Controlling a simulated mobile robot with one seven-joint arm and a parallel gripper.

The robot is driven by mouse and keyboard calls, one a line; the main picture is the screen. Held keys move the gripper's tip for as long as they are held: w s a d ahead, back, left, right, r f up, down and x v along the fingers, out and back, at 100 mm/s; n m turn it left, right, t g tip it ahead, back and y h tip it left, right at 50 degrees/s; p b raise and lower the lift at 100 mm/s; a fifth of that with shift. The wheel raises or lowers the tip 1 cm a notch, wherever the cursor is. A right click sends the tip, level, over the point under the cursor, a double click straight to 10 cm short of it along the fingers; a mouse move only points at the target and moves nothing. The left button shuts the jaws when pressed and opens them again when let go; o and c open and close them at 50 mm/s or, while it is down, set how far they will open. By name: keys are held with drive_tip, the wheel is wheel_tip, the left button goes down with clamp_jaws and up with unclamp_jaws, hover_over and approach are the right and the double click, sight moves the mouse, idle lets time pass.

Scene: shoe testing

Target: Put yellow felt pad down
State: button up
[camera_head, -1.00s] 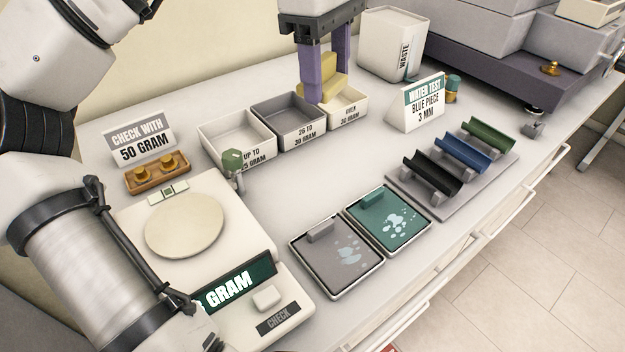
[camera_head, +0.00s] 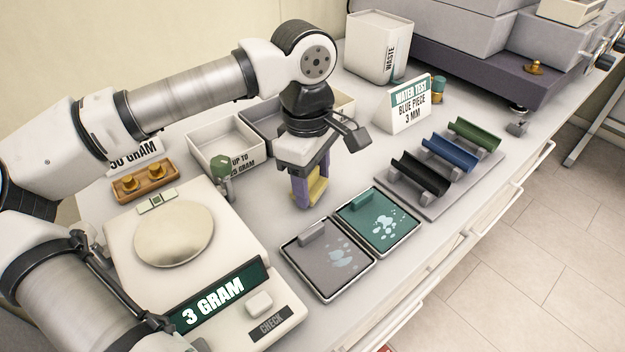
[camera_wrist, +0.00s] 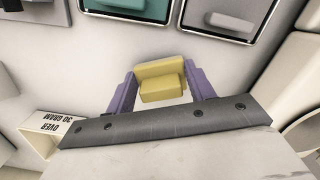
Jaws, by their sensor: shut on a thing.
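The yellow felt pad (camera_head: 318,186) is a yellow block with a stepped, grip-like part. It also shows in the wrist view (camera_wrist: 162,80), between two purple fingers. My gripper (camera_head: 310,192) is shut on it, pointing down over the bench just behind the grey and green trays. In the wrist view my gripper (camera_wrist: 162,92) has a finger on each side of the pad. I cannot tell whether the pad touches the bench.
The grey tray (camera_head: 319,285) and green tray (camera_head: 403,240) lie in front. The scale (camera_head: 120,230) reads 3 GRAM at left. Sorting bins (camera_head: 208,158) stand behind my arm. A water test sign (camera_head: 405,118) and a rack (camera_head: 470,195) are right. Bare bench lies around the gripper.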

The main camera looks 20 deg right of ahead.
drive_tip(key=shift+f, duration=0.45)
drive_tip(key=shift+f, duration=0.2)
drive_tip(key=o, duration=1.2)
drive_tip(key=shift+r, duration=0.1)
drive_tip(key=r, duration=1.2)
drive_tip(key=shift+w+a+r+b, duration=0.1)
drive_tip(key=shift+w+a+b, duration=0.15)
drive_tip(key=shift+w+b, duration=0.05)
drive_tip(key=shift+s, duration=0.1)
